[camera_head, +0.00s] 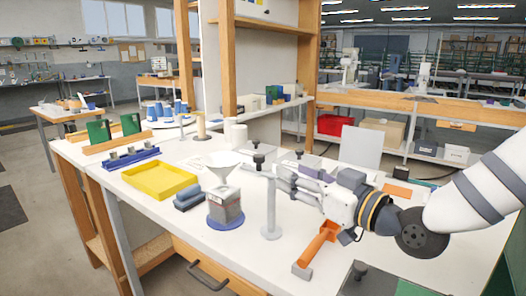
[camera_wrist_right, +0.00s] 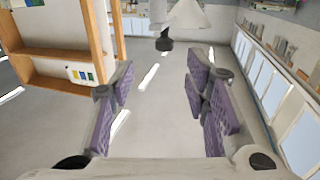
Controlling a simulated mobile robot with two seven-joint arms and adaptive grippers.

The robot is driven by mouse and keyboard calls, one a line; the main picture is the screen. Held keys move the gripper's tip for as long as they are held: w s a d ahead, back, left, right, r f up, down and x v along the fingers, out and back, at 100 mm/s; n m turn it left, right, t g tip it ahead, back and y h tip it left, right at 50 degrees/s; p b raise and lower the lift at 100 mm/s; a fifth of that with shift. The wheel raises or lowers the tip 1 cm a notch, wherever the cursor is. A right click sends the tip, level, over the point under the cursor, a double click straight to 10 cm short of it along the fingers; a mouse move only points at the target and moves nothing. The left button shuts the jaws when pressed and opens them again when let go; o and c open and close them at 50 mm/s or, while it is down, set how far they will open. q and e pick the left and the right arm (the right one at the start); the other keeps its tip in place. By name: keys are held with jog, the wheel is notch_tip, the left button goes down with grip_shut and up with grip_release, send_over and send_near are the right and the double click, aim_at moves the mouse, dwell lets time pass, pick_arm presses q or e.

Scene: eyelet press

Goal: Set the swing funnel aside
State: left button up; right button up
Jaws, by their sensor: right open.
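The white swing funnel (camera_head: 223,162) sits above a grey canister (camera_head: 225,203) on a blue round base. Its arm runs right to a grey post (camera_head: 270,208), and a black knob (camera_head: 258,158) stands on the arm. My right gripper (camera_head: 280,179) is open and empty, close to the right of the post top and knob. In the right wrist view, the knob (camera_wrist_right: 164,43) appears beyond my open fingers (camera_wrist_right: 159,72), at the top centre, with the funnel (camera_wrist_right: 188,13) behind it. Whether the fingers touch the arm cannot be told. My left gripper is not in view.
A yellow tray (camera_head: 159,180) and dark blue-grey blocks (camera_head: 187,197) lie left of the canister. An orange-handled tool (camera_head: 315,248) lies below my right gripper. A grey panel (camera_head: 361,147) stands behind it. Bare white table shows between canister and front edge.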

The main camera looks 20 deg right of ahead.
aim_at(263, 162)
jog(key=x, duration=1.1)
jog(key=shift+s+a+f+b, duration=0.15)
jog(key=shift+a+b, duration=0.15)
jog(key=shift+b, duration=0.05)
jog(key=shift+w+a, duration=0.15)
jog(key=shift+w, duration=0.15)
jog(key=shift+r, duration=0.25)
grip_shut()
